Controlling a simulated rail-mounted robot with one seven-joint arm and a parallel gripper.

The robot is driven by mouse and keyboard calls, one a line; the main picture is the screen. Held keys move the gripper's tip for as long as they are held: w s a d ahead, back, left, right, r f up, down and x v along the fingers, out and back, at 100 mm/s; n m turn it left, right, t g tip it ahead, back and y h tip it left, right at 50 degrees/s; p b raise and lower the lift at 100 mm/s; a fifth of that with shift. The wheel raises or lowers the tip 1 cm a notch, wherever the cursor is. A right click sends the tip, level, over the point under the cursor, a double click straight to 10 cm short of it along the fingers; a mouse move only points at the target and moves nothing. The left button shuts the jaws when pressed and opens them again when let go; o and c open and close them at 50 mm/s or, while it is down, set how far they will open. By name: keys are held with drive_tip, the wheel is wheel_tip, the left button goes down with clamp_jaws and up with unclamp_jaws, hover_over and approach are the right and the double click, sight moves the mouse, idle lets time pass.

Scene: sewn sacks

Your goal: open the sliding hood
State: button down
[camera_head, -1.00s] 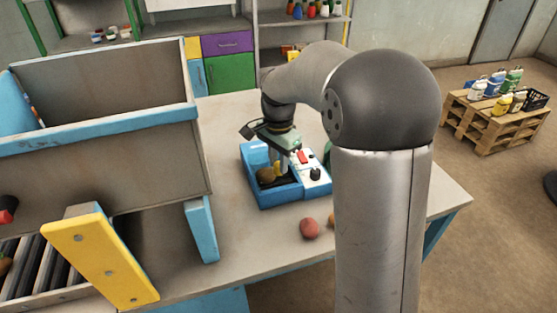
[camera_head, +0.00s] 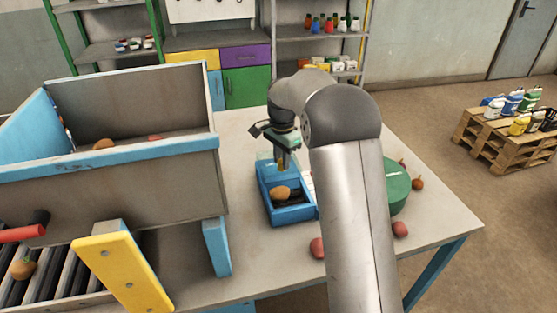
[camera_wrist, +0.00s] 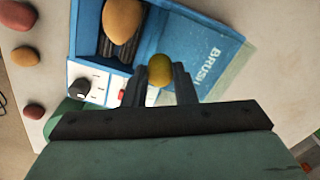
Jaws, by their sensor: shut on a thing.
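The blue brush machine (camera_head: 293,214) stands on the table, with an orange-brown root (camera_head: 281,193) in its uncovered bay. In the wrist view, the root (camera_wrist: 123,18) lies on dark brush bars beside the blue hood panel (camera_wrist: 203,52) lettered BRUSH. My gripper (camera_wrist: 164,75) is shut at a round olive-yellow knob, which shows at its fingertips (camera_wrist: 160,69). The knob appears to belong to the hood, but its mount is hidden by the fingers. In the head view, my gripper (camera_head: 282,166) is at the machine's far end, and my arm hides part of the machine's right side.
A white control panel (camera_wrist: 97,84) with a black dial and red button lies beside the bay. A green round object (camera_head: 398,187) and several reddish roots (camera_head: 400,229) lie on the right. A large grey bin (camera_head: 140,185) with blue edges stands close on the left.

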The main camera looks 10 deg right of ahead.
drive_tip(key=c, duration=1.2)
unclamp_jaws()
drive_tip(key=shift+o, duration=0.2)
wheel_tip(320, 180, up, 18)
drive_tip(key=b, duration=0.1)
drive_tip(key=shift+f, duration=0.25)
drive_tip(key=s+f+n, duration=0.4)
drive_tip(key=s+f, duration=0.1)
drive_tip(key=s, duration=0.7)
drive_tip(key=s+f+n, duration=0.4)
drive_tip(key=s+f, duration=0.1)
drive_tip(key=s, duration=0.7)
drive_tip(key=s+f+n, duration=0.4)
drive_tip(key=s+f, duration=0.1)
drive_tip(key=s, duration=0.8)
drive_tip(key=shift+d+f+t, duration=0.25)
drive_tip(key=shift+t, duration=0.15)
